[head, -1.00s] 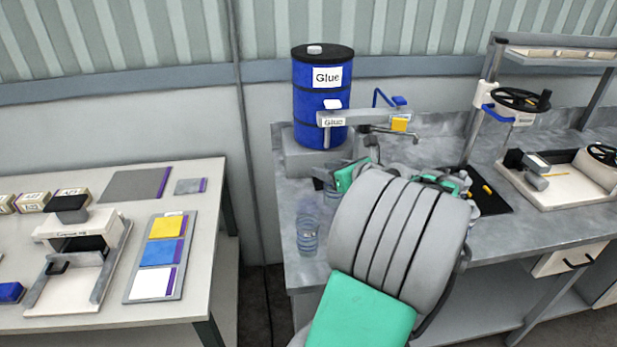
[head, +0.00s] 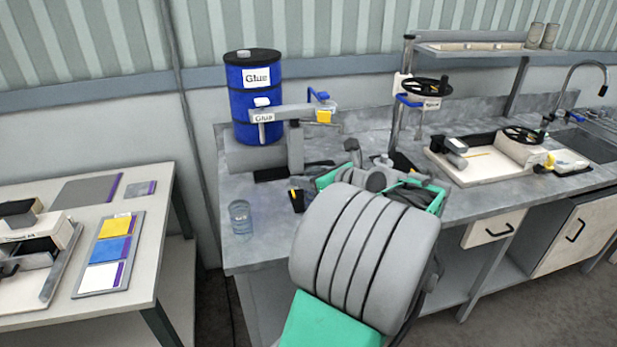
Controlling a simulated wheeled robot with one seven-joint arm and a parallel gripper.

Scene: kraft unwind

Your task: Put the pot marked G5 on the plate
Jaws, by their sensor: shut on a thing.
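A clear pot (head: 240,217) stands upright on the grey bench near its left front corner; I cannot read any mark on it. A dark flat plate (head: 270,174) lies on the bench below the glue dispenser, with nothing seen standing on it. Another dark flat piece lies below the wheel press, partly behind my arm. I cannot tell which is the task's plate.
The blue glue drum (head: 257,105) and its dispenser (head: 290,115) stand at the back left of the bench. A wheel press (head: 425,88) and a white tray device (head: 490,160) are to the right. A side table (head: 150,185) is at the left, past a gap.

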